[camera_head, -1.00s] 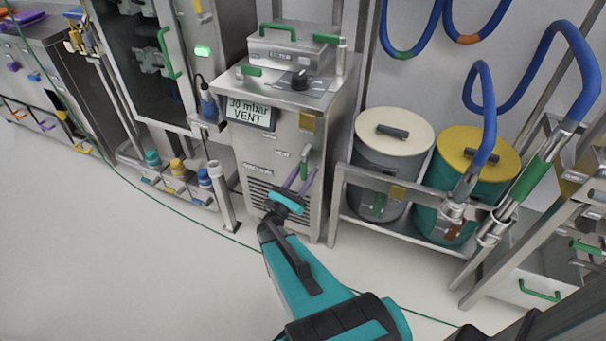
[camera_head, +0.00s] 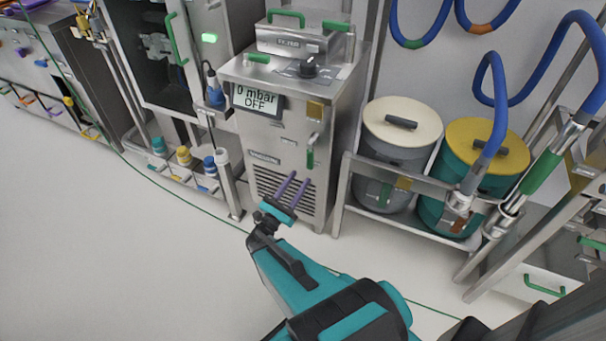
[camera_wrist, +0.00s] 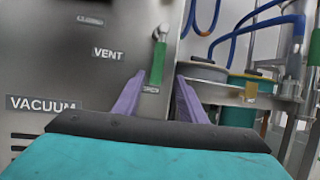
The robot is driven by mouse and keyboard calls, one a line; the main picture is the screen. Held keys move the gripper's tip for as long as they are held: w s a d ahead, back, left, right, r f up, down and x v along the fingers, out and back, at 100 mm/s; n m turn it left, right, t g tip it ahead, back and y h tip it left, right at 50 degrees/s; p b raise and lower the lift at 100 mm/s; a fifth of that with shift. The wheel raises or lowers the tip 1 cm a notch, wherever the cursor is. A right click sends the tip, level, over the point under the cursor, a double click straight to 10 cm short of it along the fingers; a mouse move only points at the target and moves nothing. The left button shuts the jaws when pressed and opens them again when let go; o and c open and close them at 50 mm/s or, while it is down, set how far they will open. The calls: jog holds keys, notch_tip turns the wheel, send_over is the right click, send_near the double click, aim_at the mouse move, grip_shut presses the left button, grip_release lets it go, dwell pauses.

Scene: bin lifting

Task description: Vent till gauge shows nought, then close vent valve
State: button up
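The vent valve has a green handle (camera_head: 310,157) on the front of a steel vacuum cabinet (camera_head: 290,130). The handle hangs straight down from its pivot; it also shows in the wrist view (camera_wrist: 157,62), right of a VENT label (camera_wrist: 108,53). The gauge display (camera_head: 257,99) reads "0 mbar" and "OFF". My gripper (camera_head: 300,176) has two purple fingers, spread apart and empty. It is below and in front of the handle, clear of it. In the wrist view the handle appears above the gap between the fingertips (camera_wrist: 160,76).
A black knob (camera_head: 308,67) sits on the cabinet top. Right of it, a rail rack holds a cream-lidded bin (camera_head: 400,125) and a yellow-lidded bin (camera_head: 480,150) with blue hoses above. Small bottles (camera_head: 184,157) stand at left. The floor in front is clear.

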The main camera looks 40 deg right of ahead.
jog(key=shift+v, duration=2.25)
jog(key=shift+s, duration=0.1)
jog(key=shift+r, duration=0.1)
jog(key=s+a+f+m+g+y+p, duration=0.4)
jog(key=s+m+g+y, duration=0.15)
jog(key=s, duration=0.25)
jog(key=s+a+f+m+g+y+p, duration=0.4)
jog(key=s+a+y+p, duration=0.15)
jog(key=s, duration=0.25)
jog(key=s+a+f+m+y, duration=0.2)
jog(key=a+m+y, duration=0.3)
jog(key=a, duration=0.4)
jog(key=s+a+f+m+y, duration=0.2)
jog(key=a+f+m+y, duration=0.2)
jog(key=a, duration=0.6)
jog(key=shift+s+a+f+m+y, duration=0.3)
jog(key=shift+s+f+m+y, duration=0.1)
jog(key=shift+m+y, duration=0.65)
